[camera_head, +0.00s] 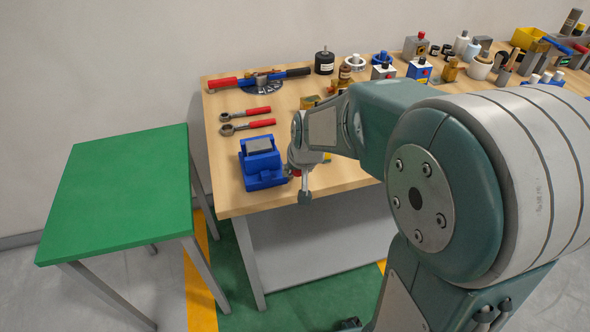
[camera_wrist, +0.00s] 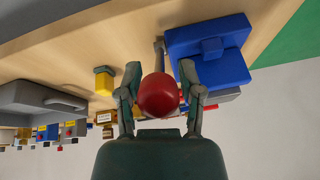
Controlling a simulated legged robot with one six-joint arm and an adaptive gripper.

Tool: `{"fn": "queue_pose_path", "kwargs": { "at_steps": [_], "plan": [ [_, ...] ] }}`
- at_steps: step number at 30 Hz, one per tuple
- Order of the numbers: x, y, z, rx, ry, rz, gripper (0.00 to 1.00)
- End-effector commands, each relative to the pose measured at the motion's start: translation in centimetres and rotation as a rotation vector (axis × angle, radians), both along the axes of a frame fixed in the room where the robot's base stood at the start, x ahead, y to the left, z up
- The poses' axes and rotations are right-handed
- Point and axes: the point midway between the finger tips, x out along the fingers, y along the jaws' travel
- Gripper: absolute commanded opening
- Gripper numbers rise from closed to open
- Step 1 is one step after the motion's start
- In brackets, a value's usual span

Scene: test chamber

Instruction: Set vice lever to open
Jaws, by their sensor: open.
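The blue vice (camera_head: 262,165) with a grey jaw block sits at the near left corner of the wooden workbench (camera_head: 232,203). In the wrist view the vice (camera_wrist: 210,50) is at the upper right. Its lever is a thin grey rod (camera_wrist: 159,52) ending in a red ball knob (camera_wrist: 158,96). My gripper (camera_head: 304,181) is just right of the vice. In the wrist view my gripper (camera_wrist: 160,72) is open, with one finger on each side of the red knob. I cannot tell whether either finger touches it. In the head view my gripper hides most of the lever.
A green table (camera_head: 130,185) stands left of the bench, with a gap between. Two red-handled ratchets (camera_head: 247,121) and a red and blue tool (camera_head: 260,80) lie behind the vice. Several bottles, blocks and containers crowd the bench's back and right side, including a yellow bin (camera_head: 528,39).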

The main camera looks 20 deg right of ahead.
Motion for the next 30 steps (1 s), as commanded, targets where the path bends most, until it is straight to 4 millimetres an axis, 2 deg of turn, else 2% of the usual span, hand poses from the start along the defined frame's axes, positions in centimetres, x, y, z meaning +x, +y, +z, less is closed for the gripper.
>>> {"fn": "queue_pose_path", "kwargs": {
  "at_steps": [10,13,14,30],
  "plan": [
    [0.20,0.03,-0.46,-0.001,-0.001,0.001,0.48],
    [0.19,0.03,-0.44,-0.001,-0.001,0.001,0.04],
    [0.19,0.03,-0.44,-0.001,-0.001,0.001,0.00],
    [0.50,0.04,-0.01,-0.001,0.037,0.003,0.00]
  ]
}}
